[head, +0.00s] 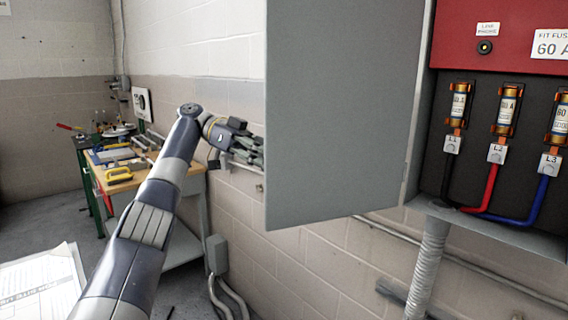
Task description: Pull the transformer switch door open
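The switch door (338,110) is a grey metal panel in the middle of the head view. It stands swung out to the left of the open switch box (470,160), so the fuses inside show. My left gripper (256,156) is at the door's left edge, with its fingertips partly hidden at or behind that edge. Whether the fingers touch or hold the door cannot be seen. My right gripper is not in view.
The box holds several fuses (507,104) with red and blue cables under a red panel. A workbench (122,178) with tools stands behind my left arm. A conduit (430,262) runs down below the box. Papers (42,283) lie at lower left.

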